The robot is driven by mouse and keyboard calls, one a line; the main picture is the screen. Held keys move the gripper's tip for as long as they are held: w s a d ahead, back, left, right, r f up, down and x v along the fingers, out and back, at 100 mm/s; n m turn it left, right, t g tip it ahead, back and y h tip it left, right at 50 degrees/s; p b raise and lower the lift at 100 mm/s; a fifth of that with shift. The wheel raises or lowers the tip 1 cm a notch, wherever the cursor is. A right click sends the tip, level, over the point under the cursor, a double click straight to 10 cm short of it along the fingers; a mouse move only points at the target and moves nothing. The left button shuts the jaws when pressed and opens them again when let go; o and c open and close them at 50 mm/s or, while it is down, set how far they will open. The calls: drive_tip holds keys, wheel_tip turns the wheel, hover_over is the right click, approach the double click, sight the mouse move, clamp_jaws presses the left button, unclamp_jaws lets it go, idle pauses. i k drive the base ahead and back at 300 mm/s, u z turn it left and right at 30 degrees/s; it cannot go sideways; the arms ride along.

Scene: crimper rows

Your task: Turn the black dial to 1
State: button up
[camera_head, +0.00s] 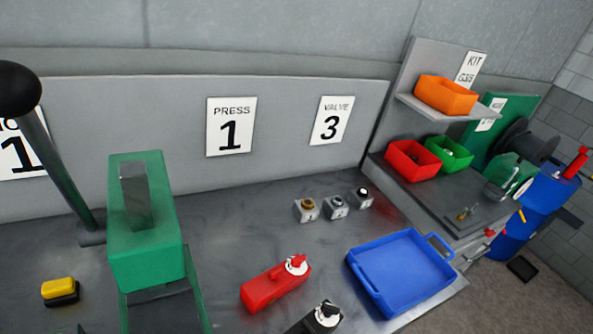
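A black block carries a round white dial plate with a black dial knob (327,312) on top. It lies at the bottom edge of the head view, right of centre, and is partly cut off. The marks on its plate are too small to read, so I cannot tell its setting. A red block with a white plate and a red dial knob (296,264) lies just behind it to the left. My gripper is not in view.
A blue tray (366,283) stands right of the dials. Three small blocks (337,207) stand behind. A green press (146,255) with a long lever and a yellow-black button (60,291) are at left. Bins (412,163) stand at the right. Bare bench lies between press and red block.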

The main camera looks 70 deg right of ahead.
sight(328, 309)
drive_tip(key=u, duration=0.1)
drive_tip(key=k, duration=1)
drive_tip(key=z, duration=1.25)
drive_tip(key=i, duration=1)
drive_tip(key=u, duration=0.05)
